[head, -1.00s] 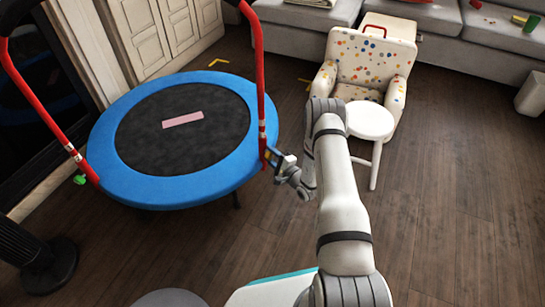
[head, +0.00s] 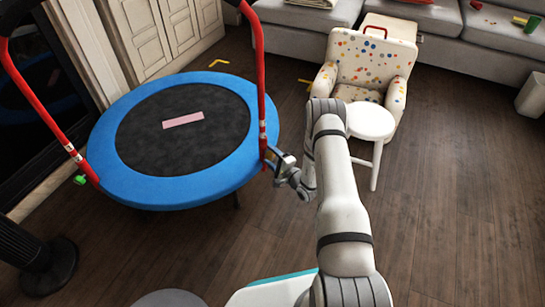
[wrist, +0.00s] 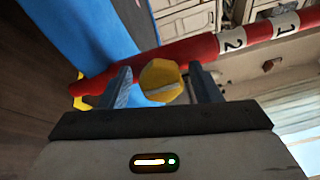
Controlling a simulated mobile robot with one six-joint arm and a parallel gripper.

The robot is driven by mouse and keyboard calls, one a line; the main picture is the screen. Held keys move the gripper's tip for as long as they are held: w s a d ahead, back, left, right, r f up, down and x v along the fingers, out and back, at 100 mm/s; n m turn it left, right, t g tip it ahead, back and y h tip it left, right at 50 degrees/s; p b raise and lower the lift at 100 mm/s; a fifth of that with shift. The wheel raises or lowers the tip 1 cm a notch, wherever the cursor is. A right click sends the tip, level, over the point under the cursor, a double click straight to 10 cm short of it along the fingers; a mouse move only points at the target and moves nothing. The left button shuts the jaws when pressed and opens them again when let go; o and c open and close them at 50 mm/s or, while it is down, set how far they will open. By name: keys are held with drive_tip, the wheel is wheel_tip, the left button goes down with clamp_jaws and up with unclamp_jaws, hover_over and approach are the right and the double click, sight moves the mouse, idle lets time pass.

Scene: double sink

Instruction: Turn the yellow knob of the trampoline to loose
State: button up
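The blue-rimmed trampoline (head: 170,191) stands at left in the head view, with a red handle bar on it. In the wrist view the yellow knob (wrist: 160,80) sits on the red bar (wrist: 195,49), with a pale slanted line across its face. My gripper (wrist: 160,76) has one dark finger on each side of the knob, with a narrow gap showing on both sides. It is open around the knob. In the head view my gripper (head: 273,161) is at the lower end of the right red post (head: 261,85). I cannot make out the knob there.
A green knob (head: 80,180) is on the left post. A white stool (head: 370,122) and a spotted armchair (head: 371,58) stand right of my arm. A black column (head: 30,255) stands at lower left. The floor at right is clear.

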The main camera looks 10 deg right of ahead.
drive_tip(key=shift+d, duration=0.15)
drive_tip(key=shift+s+d, duration=0.15)
drive_tip(key=shift+s, duration=0.1)
drive_tip(key=p+v, duration=0.2)
drive_tip(key=v, duration=0.5)
drive_tip(key=shift+p, duration=0.3)
drive_tip(key=shift+s, duration=0.1)
